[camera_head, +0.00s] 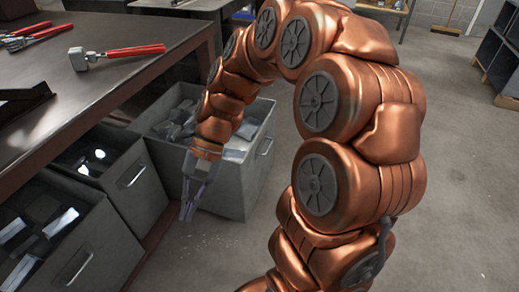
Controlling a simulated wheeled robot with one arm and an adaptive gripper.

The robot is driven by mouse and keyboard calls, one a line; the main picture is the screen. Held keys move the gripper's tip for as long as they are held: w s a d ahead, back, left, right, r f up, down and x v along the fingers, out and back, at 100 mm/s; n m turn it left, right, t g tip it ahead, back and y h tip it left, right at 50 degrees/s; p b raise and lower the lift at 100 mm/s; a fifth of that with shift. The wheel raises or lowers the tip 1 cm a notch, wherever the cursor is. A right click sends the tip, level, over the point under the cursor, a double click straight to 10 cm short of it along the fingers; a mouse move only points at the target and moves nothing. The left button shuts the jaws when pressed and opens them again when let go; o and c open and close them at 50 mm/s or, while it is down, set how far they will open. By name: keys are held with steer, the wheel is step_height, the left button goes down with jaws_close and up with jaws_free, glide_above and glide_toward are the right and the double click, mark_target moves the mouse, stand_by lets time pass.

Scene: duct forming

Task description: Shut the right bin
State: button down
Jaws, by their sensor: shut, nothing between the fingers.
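The right bin (254,172) is a grey metal box that stands out from under the workbench, its top open and pieces of metal showing inside. Its handle (264,148) is on the face toward the right. My gripper (187,212) points down beside the bin's near side wall, left of the handle face. Its fingers are together with nothing between them. I cannot tell whether the gripper touches the bin. My arm hides part of the bin's top and far contents.
A middle bin (131,202) and a left bin (86,268) stand along the workbench (130,75), both with contents showing. A red-handled hammer (120,53) and other tools lie on the bench. Bare concrete floor (205,262) lies in front of the bins. Shelving (497,58) stands far right.

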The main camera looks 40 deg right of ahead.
mark_target(253, 144)
steer(key=w+d+f+m+t+y+b, duration=0.2)
steer(key=w+d+f+m+t+y, duration=0.3)
steer(key=w+d, duration=0.4)
steer(key=w+d+f+m+t+y+b, duration=0.25)
steer(key=w+d+m, duration=0.35)
steer(key=w+d, duration=0.35)
steer(key=s+d+f+m+t+h+b, duration=0.15)
steer(key=d+f+m+t, duration=0.35)
steer(key=d, duration=0.5)
steer(key=s+d+f+m+t+h+b, duration=0.1)
steer(key=d+f+m+t+h, duration=0.2)
steer(key=d+f, duration=0.45)
steer(key=s+d+f+m+t+h+b, duration=0.15)
steer(key=d+f+m+t, duration=0.3)
steer(key=d, duration=0.65)
steer(key=shift+g, duration=0.5)
steer(key=b+x, duration=0.1)
steer(key=x, duration=0.5)
steer(key=b+x, duration=0.2)
steer(key=x, duration=0.4)
steer(key=shift+w+a+f+b, duration=0.15)
steer(key=shift+w+f+b, duration=0.05)
steer(key=shift+w+b, duration=0.1)
steer(key=shift+w+a+r, duration=0.1)
steer(key=shift+w+a, duration=0.1)
steer(key=shift+w, duration=0.2)
steer(key=shift+w, duration=0.15)
